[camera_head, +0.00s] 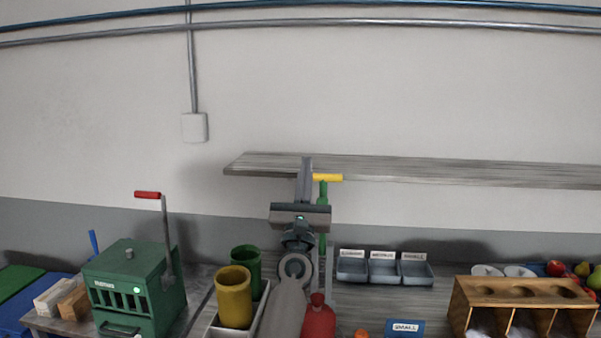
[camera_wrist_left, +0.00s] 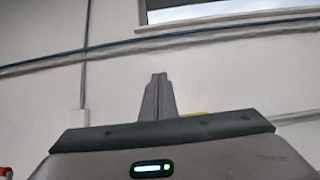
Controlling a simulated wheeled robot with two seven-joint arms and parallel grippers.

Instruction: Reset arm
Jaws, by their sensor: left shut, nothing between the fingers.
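My left gripper (camera_head: 305,168) is raised in the middle of the head view, pointing up in front of the wall and the left part of the shelf. Its fingers are together with nothing between them. In the left wrist view the shut fingers (camera_wrist_left: 157,98) stand up against the bare wall, with a bit of yellow beside them. My left arm (camera_head: 287,305) rises from the bottom of the head view. My right gripper is not in view.
A green machine (camera_head: 135,290) with a red-handled lever stands left. Yellow (camera_head: 234,300) and green (camera_head: 247,262) cups and a red bottle (camera_head: 318,320) flank my arm. A yellow-topped green post (camera_head: 323,190) is close behind the gripper. Labelled bins (camera_head: 384,270) and a wooden rack (camera_head: 520,291) stand right.

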